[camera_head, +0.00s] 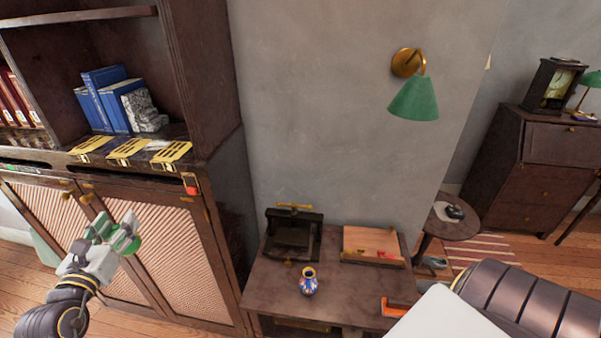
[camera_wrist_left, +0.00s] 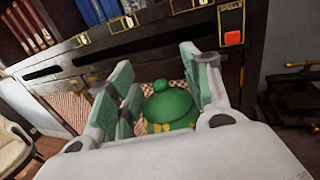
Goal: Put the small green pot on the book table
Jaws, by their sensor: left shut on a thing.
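The small green pot (camera_wrist_left: 171,106) shows in the left wrist view, round with a knobbed lid and some yellow at its lower front. It sits between the fingers of my left gripper (camera_wrist_left: 160,95), which is shut on it. In the head view my left gripper (camera_head: 118,232) holds the pot (camera_head: 133,246) in front of the cabinet doors, and the pot is mostly hidden by the fingers. A dark wooden table (camera_head: 345,303), which may be the book table, stands to the right of the gripper. My right gripper is not in view.
The table bears a black press (camera_head: 294,236), a blue patterned vase (camera_head: 308,282), a wooden box (camera_head: 372,246) and an orange object (camera_head: 398,308). Bare tabletop shows around the vase. The cabinet (camera_head: 170,260) stands close behind my left gripper. A small round table (camera_head: 455,219) stands farther right.

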